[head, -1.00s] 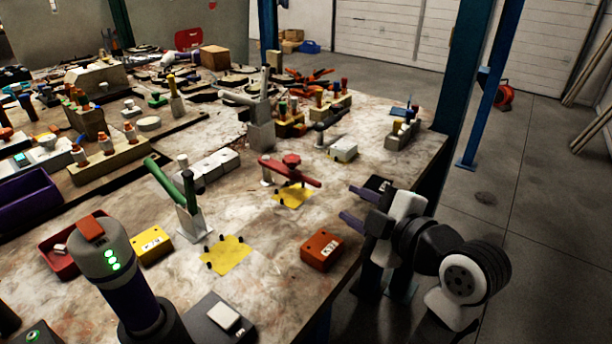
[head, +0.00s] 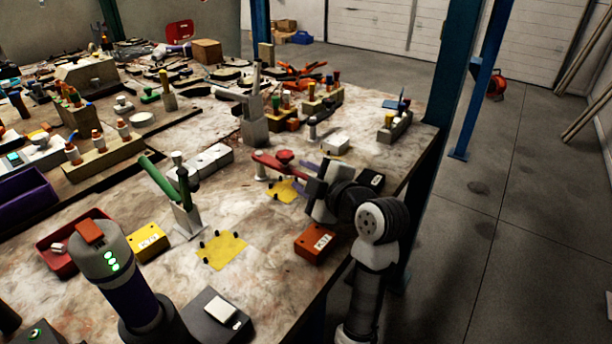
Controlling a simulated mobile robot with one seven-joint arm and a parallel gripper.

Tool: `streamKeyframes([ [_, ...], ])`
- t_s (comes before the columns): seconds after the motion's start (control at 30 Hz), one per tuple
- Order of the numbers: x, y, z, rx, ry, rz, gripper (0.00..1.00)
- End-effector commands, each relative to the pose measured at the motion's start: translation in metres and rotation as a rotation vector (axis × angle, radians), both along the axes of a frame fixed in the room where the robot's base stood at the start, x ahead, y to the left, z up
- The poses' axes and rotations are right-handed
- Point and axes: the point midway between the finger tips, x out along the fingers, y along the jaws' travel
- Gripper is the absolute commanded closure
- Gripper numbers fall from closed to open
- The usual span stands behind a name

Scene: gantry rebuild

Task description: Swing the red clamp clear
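The red clamp (head: 270,162) is a red bar with a round red knob on a pale post. It stands over a small yellow patch (head: 281,192) near the right side of the workbench. My gripper (head: 304,176) reaches in from the right, at the bar's right end. Its two purple fingers are spread apart, one on the far side and one on the near side of that end. The bar's right end is partly hidden by my gripper. I cannot tell whether the fingers touch it.
An orange box (head: 314,241) sits just in front of my gripper, and a black box (head: 371,180) is behind it. A green-handled clamp (head: 163,182) stands to the left. A yellow plate (head: 221,251) with black pegs lies on clear bench nearer me.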

Motion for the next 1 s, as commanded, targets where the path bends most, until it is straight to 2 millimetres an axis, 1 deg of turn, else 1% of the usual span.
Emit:
streamKeyframes([
  [0.13,0.000,0.000,0.000,0.000,0.000,0.000,0.67],
  [0.3,0.000,0.000,0.000,0.000,0.000,0.000,0.89],
  [0.4,0.000,0.000,0.000,0.000,0.000,0.001,1.00],
  [0.67,0.000,0.000,-0.001,-0.001,0.003,0.006,1.00],
  [0.9,0.012,-0.007,-0.003,-0.002,0.006,0.107,1.00],
  [1.0,0.014,-0.008,-0.002,-0.002,0.004,0.133,1.00],
])
